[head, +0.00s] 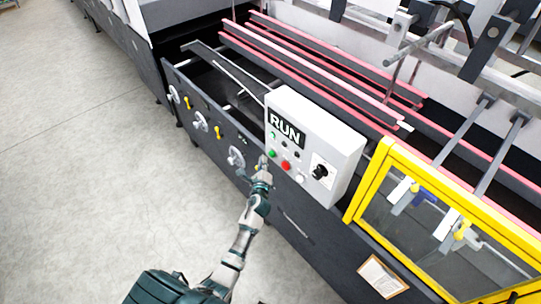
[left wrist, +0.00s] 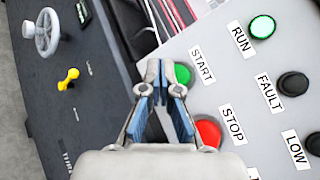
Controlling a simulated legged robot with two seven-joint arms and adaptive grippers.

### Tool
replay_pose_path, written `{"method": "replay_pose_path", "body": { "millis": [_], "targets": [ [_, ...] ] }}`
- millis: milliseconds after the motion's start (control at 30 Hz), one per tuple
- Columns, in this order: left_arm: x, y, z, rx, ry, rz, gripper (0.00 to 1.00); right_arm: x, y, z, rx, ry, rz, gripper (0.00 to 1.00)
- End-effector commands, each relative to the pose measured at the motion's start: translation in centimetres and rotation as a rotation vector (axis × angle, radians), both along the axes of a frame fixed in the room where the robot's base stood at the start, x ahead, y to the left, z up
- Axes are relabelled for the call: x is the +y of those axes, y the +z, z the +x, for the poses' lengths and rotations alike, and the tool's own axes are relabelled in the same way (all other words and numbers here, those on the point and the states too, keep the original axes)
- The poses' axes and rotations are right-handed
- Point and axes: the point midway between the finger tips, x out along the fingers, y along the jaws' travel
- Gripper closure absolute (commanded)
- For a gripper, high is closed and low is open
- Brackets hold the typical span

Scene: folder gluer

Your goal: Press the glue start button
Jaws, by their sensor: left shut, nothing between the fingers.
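The white control box (head: 317,140) with a RUN sign (head: 286,129) stands on the side of the machine. The green start button (head: 272,154) is at its lower left, and it also shows in the left wrist view (left wrist: 182,74) beside the START label (left wrist: 202,65). The red stop button (head: 286,166) is below it, near the STOP label (left wrist: 232,124). My left gripper (head: 263,163) is shut and empty, with its fingertips right beside the green button, partly covering it in the left wrist view. I cannot tell whether they touch. My right gripper is not in view.
A lit green RUN lamp (left wrist: 262,27) and dark FAULT (left wrist: 293,84) and LOW lamps sit on the panel. A black rotary knob (head: 320,172) is at the right. Handwheels (head: 236,157) line the machine's side. A yellow-framed guard (head: 365,182) stands right. Floor at left is clear.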

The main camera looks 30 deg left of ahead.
Motion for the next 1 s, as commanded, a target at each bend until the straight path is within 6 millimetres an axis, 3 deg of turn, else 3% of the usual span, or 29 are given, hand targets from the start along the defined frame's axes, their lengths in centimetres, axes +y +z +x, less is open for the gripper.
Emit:
{"method": "replay_pose_path", "body": {
  "millis": [433,1000],
  "targets": [
    [1.6,0.1,-3.9,0.003,0.000,0.002,1.00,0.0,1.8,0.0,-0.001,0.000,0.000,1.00],
    [1.7,0.0,-4.2,0.000,0.000,0.001,1.00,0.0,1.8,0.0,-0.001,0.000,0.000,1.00]
  ]
}}
